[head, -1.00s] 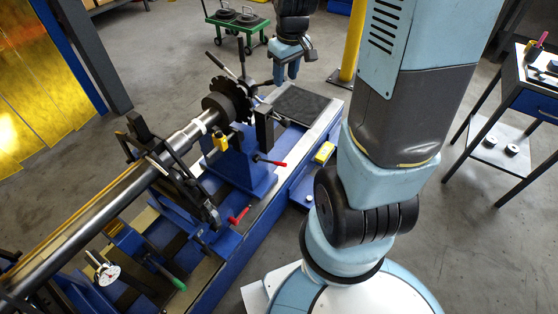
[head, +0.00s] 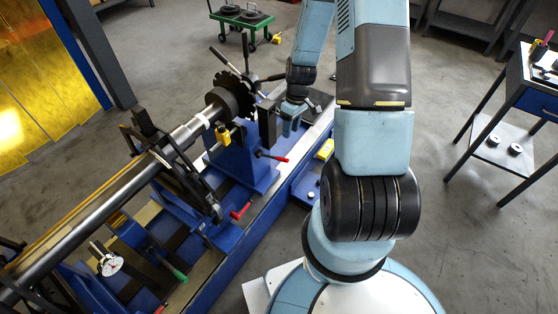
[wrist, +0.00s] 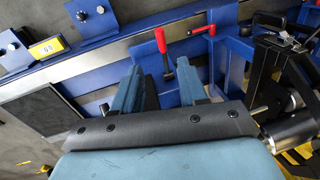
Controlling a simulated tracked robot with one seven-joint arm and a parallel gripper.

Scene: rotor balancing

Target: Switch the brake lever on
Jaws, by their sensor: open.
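Two red-handled levers stand on the near side of the blue rotor machine. One (head: 276,157) is below the bearing pedestal and the other (head: 240,210) is farther down-left. I cannot tell by marking which is the brake lever. In the wrist view, one red handle (wrist: 161,40) lies in line with the gap between my fingers, beyond their tips. The other red handle (wrist: 200,31) lies to its right. My gripper (wrist: 160,75) is open, with nothing visibly held. In the head view my gripper (head: 290,126) hangs beside the pedestal, above the first lever and apart from it.
The rotor shaft (head: 105,205) and toothed disc (head: 232,92) lie left of my gripper. A black upright block (head: 267,125) stands close beside it. A yellow block (head: 325,149) sits on the machine's near edge. A green-handled lever (head: 180,275) is at lower left.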

